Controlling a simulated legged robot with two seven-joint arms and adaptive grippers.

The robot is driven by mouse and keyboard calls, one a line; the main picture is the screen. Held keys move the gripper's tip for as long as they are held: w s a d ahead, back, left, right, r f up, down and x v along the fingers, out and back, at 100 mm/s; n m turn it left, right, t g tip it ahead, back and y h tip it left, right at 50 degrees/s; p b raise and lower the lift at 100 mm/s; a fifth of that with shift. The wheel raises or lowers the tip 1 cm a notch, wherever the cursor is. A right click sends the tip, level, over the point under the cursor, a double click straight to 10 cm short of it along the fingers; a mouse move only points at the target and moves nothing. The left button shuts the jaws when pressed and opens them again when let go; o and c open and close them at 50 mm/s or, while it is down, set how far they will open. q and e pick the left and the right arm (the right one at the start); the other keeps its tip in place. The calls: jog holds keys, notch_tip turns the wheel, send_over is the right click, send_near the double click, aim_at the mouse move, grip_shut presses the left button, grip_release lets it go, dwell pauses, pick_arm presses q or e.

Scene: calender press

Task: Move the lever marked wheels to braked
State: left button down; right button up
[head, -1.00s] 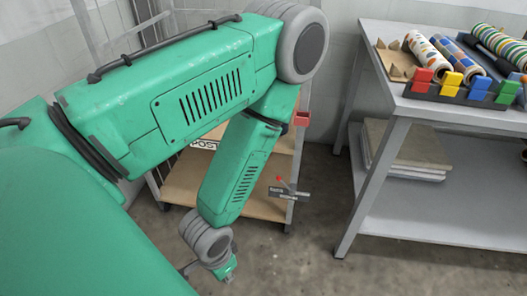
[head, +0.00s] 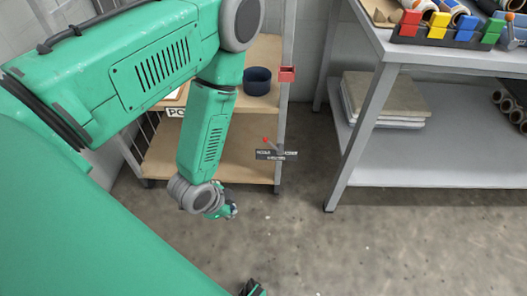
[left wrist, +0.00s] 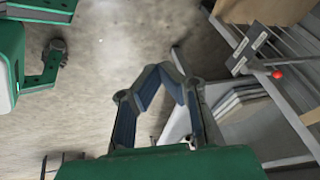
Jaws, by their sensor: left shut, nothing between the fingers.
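A small lever with a red knob (head: 265,140) is on the front right post of a shelf rack. Its arm leans toward the left end of a dark label plate (head: 276,155). The plate's lower word looks like "wheels"; the end words are too small to read surely. The knob (left wrist: 277,74) and plate (left wrist: 248,48) also show at upper right in the left wrist view. My left gripper (head: 231,211) is left of and below the lever, apart from it. Its fingertips (left wrist: 164,72) meet, with nothing between them. A dark and green tip (head: 252,288), probably my right gripper, barely shows.
The rack has wooden shelves (head: 250,170), a dark blue bowl (head: 257,81) and a red bracket (head: 287,73) on its post. A grey workbench (head: 372,110) with coloured blocks and rolls stands to the right. Concrete floor (head: 320,240) is clear in front.

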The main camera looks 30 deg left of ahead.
pick_arm(q)
jog(key=w+a+f+m+t+h+b, duration=0.25)
jog(key=w+a+m+t, duration=0.45)
jog(key=m, duration=0.6)
jog(key=w+a+f+m+t+h+b, duration=0.2)
jog(key=w+a+f+m+b, duration=0.15)
jog(key=w+m, duration=0.7)
jog(key=w+d+m+b, duration=0.1)
jog(key=w+b, duration=0.1)
jog(key=w, duration=0.3)
jog(key=w+d+f+b, duration=0.1)
jog(key=w+b, duration=0.1)
jog(key=w, duration=0.4)
jog(key=shift+d+f+m, duration=0.15)
jog(key=shift+d+m, duration=0.2)
